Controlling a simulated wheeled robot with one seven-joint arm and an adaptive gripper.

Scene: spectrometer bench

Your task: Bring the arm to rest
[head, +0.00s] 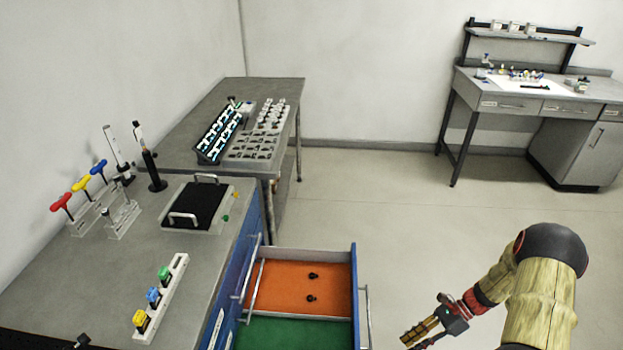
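My arm (545,295) is at the lower right, bent at a dark, red-edged joint. It reaches left and down over the floor. My gripper (410,342) is at its end, close to the bottom edge of the picture and right of the open drawer. Its two fingers look apart, with nothing seen between them; the lower finger is partly cut off by the picture edge. The gripper appears clear of the drawer and bench.
An open drawer (353,262) with orange and green sections juts from the blue cabinet; two small black parts (312,276) lie on the orange. The left bench (120,262) holds drivers, a black-topped device and a white strip. A far desk (470,82) stands right. Floor between is free.

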